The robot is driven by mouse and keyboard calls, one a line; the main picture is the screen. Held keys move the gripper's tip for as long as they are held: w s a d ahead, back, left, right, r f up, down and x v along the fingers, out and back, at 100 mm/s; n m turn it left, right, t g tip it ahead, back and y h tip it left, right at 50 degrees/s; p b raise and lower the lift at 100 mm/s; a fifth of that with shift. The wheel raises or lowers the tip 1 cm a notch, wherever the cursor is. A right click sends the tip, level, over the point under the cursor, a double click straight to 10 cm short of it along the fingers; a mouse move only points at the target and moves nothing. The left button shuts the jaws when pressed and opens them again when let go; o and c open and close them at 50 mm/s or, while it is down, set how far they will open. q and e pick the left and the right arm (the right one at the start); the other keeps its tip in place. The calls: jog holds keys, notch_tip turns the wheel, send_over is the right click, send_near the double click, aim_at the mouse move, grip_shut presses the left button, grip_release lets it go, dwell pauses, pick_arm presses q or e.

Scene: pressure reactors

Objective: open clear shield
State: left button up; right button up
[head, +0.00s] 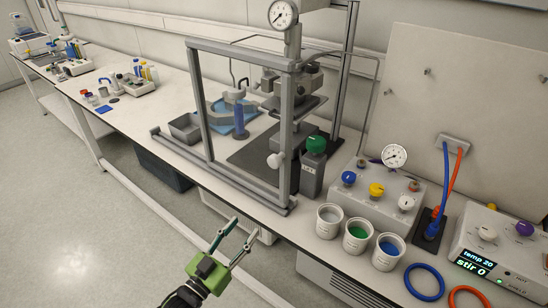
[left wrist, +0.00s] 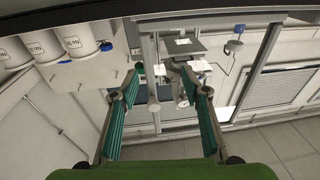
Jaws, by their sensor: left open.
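The clear shield is a see-through pane in a grey frame (head: 286,130) in front of the press, in the middle of the head view. Its frame stands upright on the bench and looks closed across the front. A white knob (head: 275,160) sits on its right upright. A pale round knob (left wrist: 153,104) also shows between my fingers in the left wrist view. My left gripper (head: 247,229) is open and empty, in front of the bench edge and below the knob, apart from the shield. Its green-padded fingers are spread in the left wrist view (left wrist: 161,90). My right gripper is in neither view.
White beakers (head: 329,217) stand along the bench edge right of the shield. Behind them is a valve box (head: 372,195) with coloured knobs and a gauge. A controller (head: 500,252) and blue ring (head: 424,282) lie further right. The floor before the bench is clear.

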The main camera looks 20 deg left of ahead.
aim_at(272, 165)
pick_arm(q)
notch_tip(272, 165, up, 13)
jog(key=d+m+t+h, duration=0.1)
jog(key=d+t+h, duration=0.1)
jog(key=h, duration=0.1)
jog(key=p+x, duration=0.3)
jog(key=x, duration=0.8)
jog(key=shift+w+r+p, duration=0.1)
jog(key=shift+w+p, duration=0.2)
jog(key=shift+p, duration=0.1)
jog(key=shift+w+d+r, duration=0.15)
jog(key=shift+w+d, duration=0.1)
jog(key=shift+w, duration=0.35)
grip_shut()
